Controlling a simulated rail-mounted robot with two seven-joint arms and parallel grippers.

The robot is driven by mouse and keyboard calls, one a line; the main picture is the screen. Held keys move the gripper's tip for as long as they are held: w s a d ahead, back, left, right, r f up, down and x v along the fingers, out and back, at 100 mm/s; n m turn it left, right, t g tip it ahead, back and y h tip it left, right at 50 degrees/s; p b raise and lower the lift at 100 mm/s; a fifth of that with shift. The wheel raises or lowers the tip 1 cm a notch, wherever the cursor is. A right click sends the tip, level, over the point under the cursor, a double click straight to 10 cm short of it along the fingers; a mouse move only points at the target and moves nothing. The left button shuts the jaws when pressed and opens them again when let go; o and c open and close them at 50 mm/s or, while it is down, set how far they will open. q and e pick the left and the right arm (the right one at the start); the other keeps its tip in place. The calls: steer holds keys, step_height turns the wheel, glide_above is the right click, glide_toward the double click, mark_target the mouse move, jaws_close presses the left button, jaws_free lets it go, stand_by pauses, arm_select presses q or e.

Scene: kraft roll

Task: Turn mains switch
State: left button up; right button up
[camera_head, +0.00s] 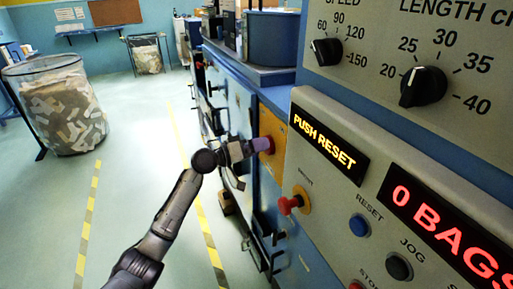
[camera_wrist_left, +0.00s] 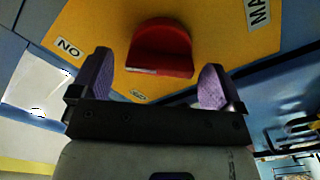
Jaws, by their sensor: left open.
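The mains switch is a red knob on a yellow plate (camera_head: 274,140) on the side of the blue machine. In the left wrist view the red knob (camera_wrist_left: 160,48) sits on the yellow plate (camera_wrist_left: 225,25), with labels, one beginning "MA", partly in view. My left gripper (camera_wrist_left: 158,85) is open, with a purple-padded finger to either side of the knob's near end. In the head view the left gripper (camera_head: 258,146) reaches the red knob and partly hides it. I cannot tell whether the pads touch it. My right gripper is not in view.
The control panel on the right has a red button (camera_head: 289,205), a blue reset button (camera_head: 359,225), a dark jog button (camera_head: 398,266), two dials and a lit "PUSH RESET" display (camera_head: 330,143). A wire bin (camera_head: 55,105) stands at the left; the floor between is clear.

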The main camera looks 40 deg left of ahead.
arm_select(q)
steer(key=shift+s, duration=0.1)
steer(key=p+v, duration=0.1)
steer(key=v, duration=1.2)
steer(key=shift+s+a, duration=0.2)
steer(key=shift+s, duration=0.1)
